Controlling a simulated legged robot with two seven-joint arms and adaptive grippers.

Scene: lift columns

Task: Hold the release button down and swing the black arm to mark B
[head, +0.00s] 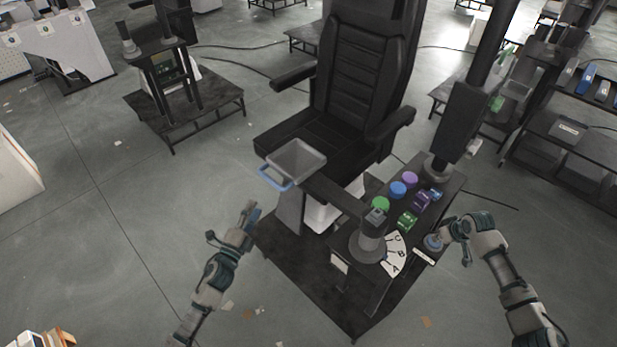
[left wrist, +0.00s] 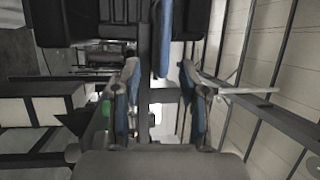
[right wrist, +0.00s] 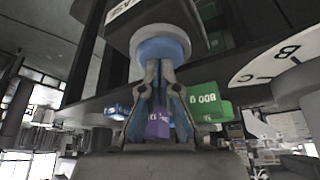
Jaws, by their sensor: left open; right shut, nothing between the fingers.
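The black arm (head: 335,194) runs from a round grey pivot (head: 368,244) to a grey tray (head: 297,157) in front of the chair. The tray has a blue handle (head: 274,178); in the left wrist view the blue handle (left wrist: 162,40) lies ahead, between the finger lines. My left gripper (head: 249,214) is open and empty, below and left of the handle. The white dial (head: 391,256) shows A, B and C; I cannot tell which mark the arm points to. My right gripper (head: 442,238) is shut and empty, its fingertips at the blue release button (right wrist: 162,50), seemingly touching it. Whether it is pressed in is unclear.
The black chair (head: 365,70) stands behind the tray on a dark base plate (head: 310,285). Coloured knobs and blocks, such as a green block (head: 407,221), sit on the console near the dial. A thick black column (head: 463,120) rises behind.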

